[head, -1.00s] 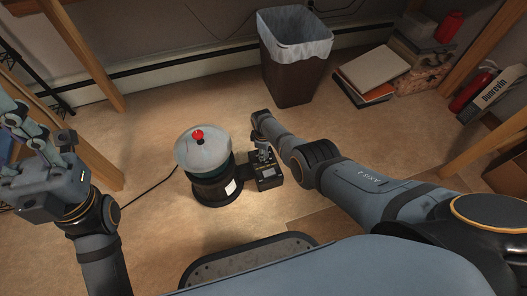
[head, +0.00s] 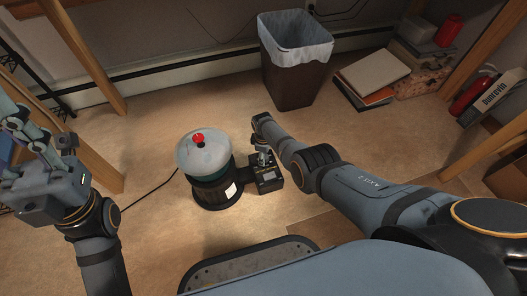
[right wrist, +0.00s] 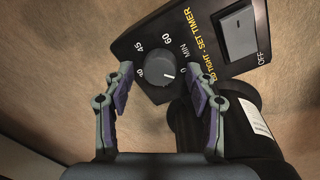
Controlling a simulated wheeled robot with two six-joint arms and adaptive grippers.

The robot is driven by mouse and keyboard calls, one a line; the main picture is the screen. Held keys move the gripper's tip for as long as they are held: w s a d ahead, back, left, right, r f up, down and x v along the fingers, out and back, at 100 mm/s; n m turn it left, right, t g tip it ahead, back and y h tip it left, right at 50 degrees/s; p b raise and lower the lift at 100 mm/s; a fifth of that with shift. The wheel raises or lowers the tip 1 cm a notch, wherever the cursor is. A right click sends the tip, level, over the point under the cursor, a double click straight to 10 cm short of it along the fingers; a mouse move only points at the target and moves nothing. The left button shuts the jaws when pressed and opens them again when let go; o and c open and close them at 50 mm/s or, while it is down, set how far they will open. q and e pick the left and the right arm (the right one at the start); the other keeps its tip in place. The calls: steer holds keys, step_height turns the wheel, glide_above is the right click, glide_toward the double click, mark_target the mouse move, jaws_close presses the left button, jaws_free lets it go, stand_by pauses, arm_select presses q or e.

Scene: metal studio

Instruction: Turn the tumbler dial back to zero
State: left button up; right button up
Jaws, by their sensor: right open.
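The tumbler (head: 214,178) stands on the floor, with a pale lid and red knob on top. Its black control box (head: 268,182) is attached on the right. In the right wrist view the round grey dial (right wrist: 160,77) sits on the black panel, ringed by minute numbers. Its pointer setting is hard to read. My right gripper (right wrist: 157,71) is open, with one finger on each side of the dial; contact is unclear. In the head view it reaches down at the box (head: 263,157). My left gripper (head: 28,135) is raised at the left edge, away from the tumbler.
A power switch (right wrist: 238,31) marked OFF is on the same panel. A black cord (head: 150,190) runs left from the tumbler. A lined waste bin (head: 295,80) stands behind. Books (head: 372,75) lie at the back right. Wooden legs (head: 95,65) stand at the left.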

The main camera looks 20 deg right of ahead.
step_height(320, 180, up, 12)
steer(key=shift+s+a, duration=0.2)
steer(key=shift+s, duration=0.1)
stand_by(0.5)
